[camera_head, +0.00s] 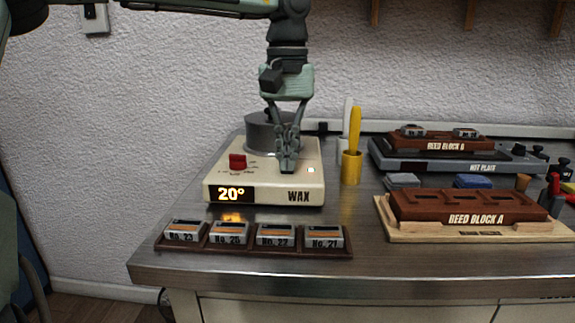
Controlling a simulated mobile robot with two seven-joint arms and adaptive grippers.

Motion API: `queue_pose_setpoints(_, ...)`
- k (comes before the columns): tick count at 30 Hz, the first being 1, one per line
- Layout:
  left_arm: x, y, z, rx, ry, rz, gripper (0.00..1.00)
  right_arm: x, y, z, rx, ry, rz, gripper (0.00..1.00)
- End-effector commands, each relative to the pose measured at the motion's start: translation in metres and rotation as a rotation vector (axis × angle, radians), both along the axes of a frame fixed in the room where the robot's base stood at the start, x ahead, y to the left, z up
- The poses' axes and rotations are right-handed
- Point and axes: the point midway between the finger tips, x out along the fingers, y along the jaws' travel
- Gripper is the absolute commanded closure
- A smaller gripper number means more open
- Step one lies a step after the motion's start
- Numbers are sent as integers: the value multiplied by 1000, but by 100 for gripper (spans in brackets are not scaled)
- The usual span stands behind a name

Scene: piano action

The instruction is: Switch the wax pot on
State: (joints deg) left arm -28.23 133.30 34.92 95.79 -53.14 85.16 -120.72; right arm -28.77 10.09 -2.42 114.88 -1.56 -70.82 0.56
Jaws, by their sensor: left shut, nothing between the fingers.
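The wax pot (222,178) is a cream box labelled WAX at the left end of the metal bench. Its front display (231,194) is lit and reads 20°. A red knob (237,161) sits on the left of its top, with small markings beside it. A small pale lit square (311,170) shows on the right of its top. A grey round pot (262,131) stands at its back. My left gripper (286,168) points down over the top, right of the knob, fingers shut and empty. I cannot tell whether the fingertips touch the surface. My right gripper is out of view.
A dark tray (255,253) with several numbered blocks lies in front of the pot. A yellow cup (350,168) with tools stands to its right. Reed Block A (470,207) and the hot plate (400,164) carrying Reed Block B (440,144) fill the right side.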

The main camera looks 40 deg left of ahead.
Motion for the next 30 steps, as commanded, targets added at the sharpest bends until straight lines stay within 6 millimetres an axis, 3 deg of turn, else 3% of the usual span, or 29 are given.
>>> queue_pose_setpoints(19, -1, 0, 49, 0, 4, 0, 100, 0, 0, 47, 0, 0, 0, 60)
queue_pose_setpoints(30, -1, 0, 68, 0, 4, 0, 100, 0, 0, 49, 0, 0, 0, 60)
